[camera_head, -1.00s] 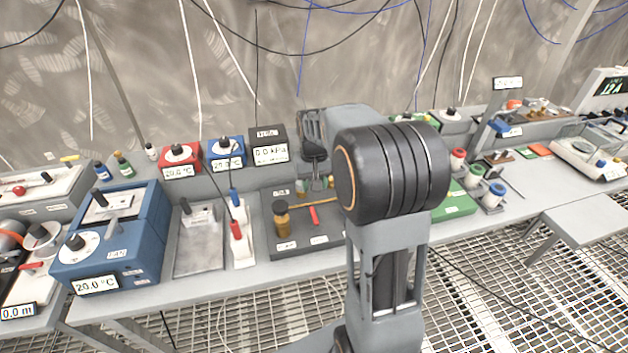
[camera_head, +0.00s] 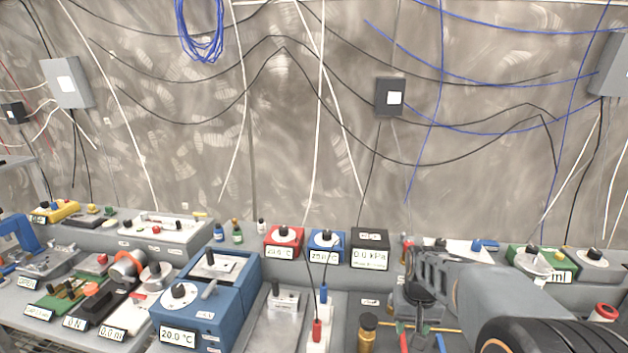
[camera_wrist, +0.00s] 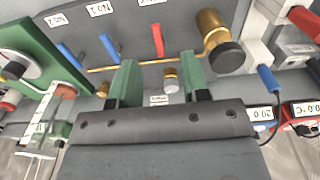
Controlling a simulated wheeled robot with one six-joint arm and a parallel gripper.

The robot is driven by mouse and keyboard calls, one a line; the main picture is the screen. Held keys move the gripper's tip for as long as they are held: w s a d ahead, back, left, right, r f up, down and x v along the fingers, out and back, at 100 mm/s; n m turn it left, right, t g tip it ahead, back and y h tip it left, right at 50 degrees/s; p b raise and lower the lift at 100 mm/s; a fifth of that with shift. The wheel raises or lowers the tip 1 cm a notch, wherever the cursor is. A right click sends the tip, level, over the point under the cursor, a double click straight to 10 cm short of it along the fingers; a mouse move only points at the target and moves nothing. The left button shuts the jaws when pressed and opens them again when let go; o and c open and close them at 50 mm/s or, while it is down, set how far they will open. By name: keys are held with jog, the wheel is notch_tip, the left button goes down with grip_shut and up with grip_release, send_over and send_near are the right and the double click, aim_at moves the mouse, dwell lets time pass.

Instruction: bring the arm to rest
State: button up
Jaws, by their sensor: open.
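My gripper (camera_head: 420,275) is in the lower right of the head view, above the back of the bench, with my arm link filling the corner. In the wrist view its two green fingers (camera_wrist: 160,80) stand apart with nothing held between them.
A blue 20.0 °C box (camera_head: 185,325), red box (camera_head: 284,242), blue box (camera_head: 327,245) and black kPa box (camera_head: 370,248) crowd the bench near my arm. Cables hang on the wall behind. The space above the instruments is mostly open.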

jog(key=s+a+r+n+t, duration=0.1)
jog(key=s+a+r, duration=0.1)
jog(key=s, duration=0.3)
jog(key=s+a+r+n+t, duration=0.1)
jog(key=s+a+r+t, duration=0.1)
jog(key=s+a, duration=0.3)
jog(key=shift+s+r+t, duration=0.3)
jog(key=shift+s+r, duration=0.3)
jog(key=shift+s, duration=0.2)
dwell(0.9)
